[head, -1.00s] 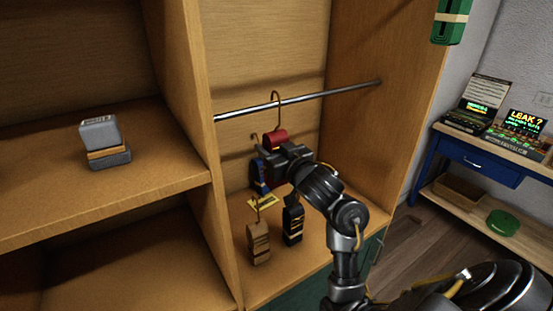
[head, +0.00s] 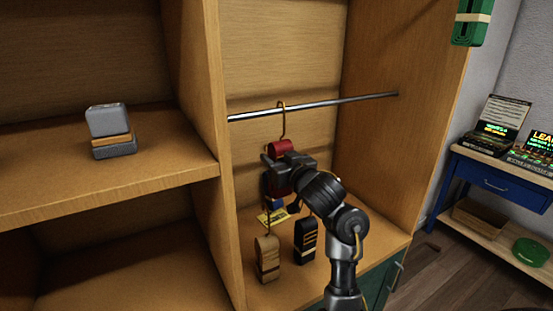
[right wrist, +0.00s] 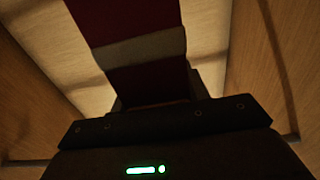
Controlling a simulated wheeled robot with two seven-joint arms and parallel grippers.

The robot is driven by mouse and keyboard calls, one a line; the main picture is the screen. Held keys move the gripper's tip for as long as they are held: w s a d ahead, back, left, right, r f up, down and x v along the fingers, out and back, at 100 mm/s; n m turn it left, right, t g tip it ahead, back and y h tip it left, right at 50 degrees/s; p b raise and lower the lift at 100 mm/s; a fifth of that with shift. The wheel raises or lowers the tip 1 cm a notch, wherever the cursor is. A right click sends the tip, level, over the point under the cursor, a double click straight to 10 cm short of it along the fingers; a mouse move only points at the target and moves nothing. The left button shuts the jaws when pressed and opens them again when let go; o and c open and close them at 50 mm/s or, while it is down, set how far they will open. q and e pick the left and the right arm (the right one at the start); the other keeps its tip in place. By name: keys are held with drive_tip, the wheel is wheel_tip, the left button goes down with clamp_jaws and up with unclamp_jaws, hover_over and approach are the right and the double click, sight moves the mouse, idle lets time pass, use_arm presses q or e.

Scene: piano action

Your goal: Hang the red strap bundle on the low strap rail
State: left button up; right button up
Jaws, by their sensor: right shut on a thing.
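The red strap bundle (head: 281,147) has a brass hook (head: 284,125) rising from its top. My right gripper (head: 281,172) is shut on the bundle and hides its lower part. The low strap rail (head: 345,100) is a thin metal bar across the right-hand bay. The hook's bend shows at the rail, its top just above the bar; I cannot tell whether it rests on it. In the right wrist view the dark red strap (right wrist: 125,20) with a grey band fills the upper middle, in front of the jaws. My left gripper is not in view.
On the bay floor a tan bundle (head: 267,258) and a black bundle (head: 305,240) stand below my gripper. A yellow label (head: 272,218) and part of a blue bundle (head: 275,203) show behind. A wooden divider (head: 205,120) bounds the left. A green bundle (head: 472,20) hangs at upper right.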

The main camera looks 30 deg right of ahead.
idle(0.3)
drive_tip(key=o, duration=1.2)
drive_tip(key=shift+f, duration=0.1)
drive_tip(key=shift+s+a+p, duration=0.15)
drive_tip(key=shift+s+p, duration=2.55)
drive_tip(key=shift+s, duration=2.75)
